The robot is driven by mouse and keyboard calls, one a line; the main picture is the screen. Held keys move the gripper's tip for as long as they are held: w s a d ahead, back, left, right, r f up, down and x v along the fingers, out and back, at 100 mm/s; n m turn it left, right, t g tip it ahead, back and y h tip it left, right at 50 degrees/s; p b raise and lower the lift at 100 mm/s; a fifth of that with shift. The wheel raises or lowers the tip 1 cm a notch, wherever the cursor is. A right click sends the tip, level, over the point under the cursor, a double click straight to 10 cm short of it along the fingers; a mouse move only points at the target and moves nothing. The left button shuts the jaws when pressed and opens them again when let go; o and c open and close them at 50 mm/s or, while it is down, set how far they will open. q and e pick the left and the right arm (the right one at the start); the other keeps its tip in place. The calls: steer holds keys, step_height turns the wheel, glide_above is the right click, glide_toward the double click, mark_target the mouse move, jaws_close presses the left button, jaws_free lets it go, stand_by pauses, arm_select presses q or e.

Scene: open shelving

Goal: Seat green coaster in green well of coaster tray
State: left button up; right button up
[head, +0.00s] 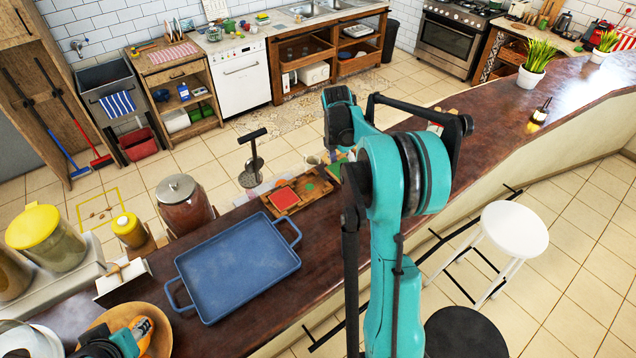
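The coaster tray looks like the small brown wooden tray (316,196) on the dark counter, just beyond the blue tray. A red square coaster (284,199) lies on its left part. A small green patch (310,187) shows on its right part; I cannot tell whether it is the green well or a coaster. Another small green piece (335,169) shows beside my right arm, partly hidden by it. My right arm rises through the middle of the view and its gripper does not show.
A blue tray (238,268) lies on the counter, with a black-topped metal stand (253,165) beyond it. A brown jar (184,205) and yellow-lidded canisters (48,238) stand left. A round wooden plate (158,342) is near the bottom left. A white stool (514,228) stands right.

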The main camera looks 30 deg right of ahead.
steer(key=shift+w+d+f, duration=0.15)
steer(key=shift+w+f, duration=0.05)
steer(key=shift+w, duration=0.1)
steer(key=b, duration=0.2)
glide_above(310, 186)
steer(key=f, duration=0.7)
steer(key=shift+s+a, duration=0.1)
steer(key=shift+a, duration=0.2)
step_height(310, 186, down, 4)
steer(key=shift+r+b, duration=0.1)
steer(key=shift+b, duration=0.65)
steer(key=shift+s+f, duration=0.1)
steer(key=shift+f, duration=0.2)
steer(key=o, duration=1)
